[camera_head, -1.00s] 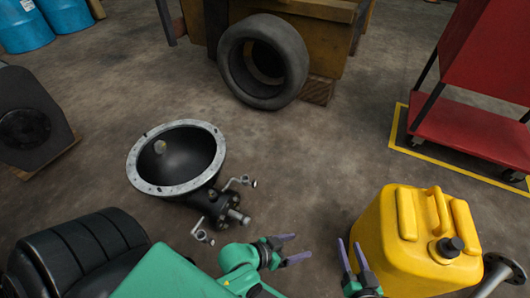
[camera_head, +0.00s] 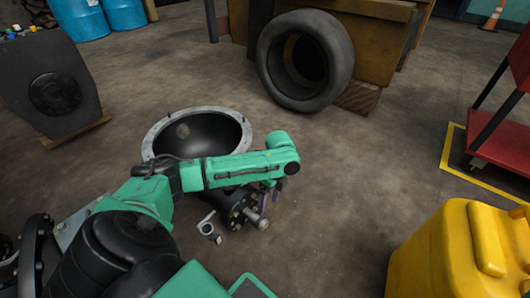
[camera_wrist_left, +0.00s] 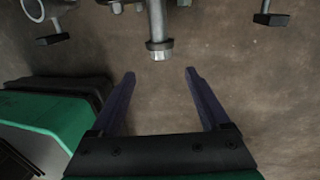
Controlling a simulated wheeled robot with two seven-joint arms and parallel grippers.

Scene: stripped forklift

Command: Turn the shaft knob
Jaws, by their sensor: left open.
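The shaft knob (camera_head: 262,223) is the pale metal end of a short shaft on a dark bell-shaped housing (camera_head: 159,134) with a grey rim, lying on the floor. In the left wrist view the knob (camera_wrist_left: 159,48) points toward my fingers, roughly centred between them and just beyond the tips. My left gripper (camera_head: 271,194) hangs over the shaft side of the housing, and my forearm hides part of the housing. In the left wrist view the left gripper (camera_wrist_left: 160,76) is open and empty, its two purple fingers apart. My right gripper is out of view.
Small metal levers (camera_head: 209,229) stick out beside the shaft. A yellow canister (camera_head: 440,258) stands at the lower right. A tyre (camera_head: 338,60) leans on a wooden crate (camera_head: 375,40) behind. Bare floor (camera_head: 350,180) lies right of the housing.

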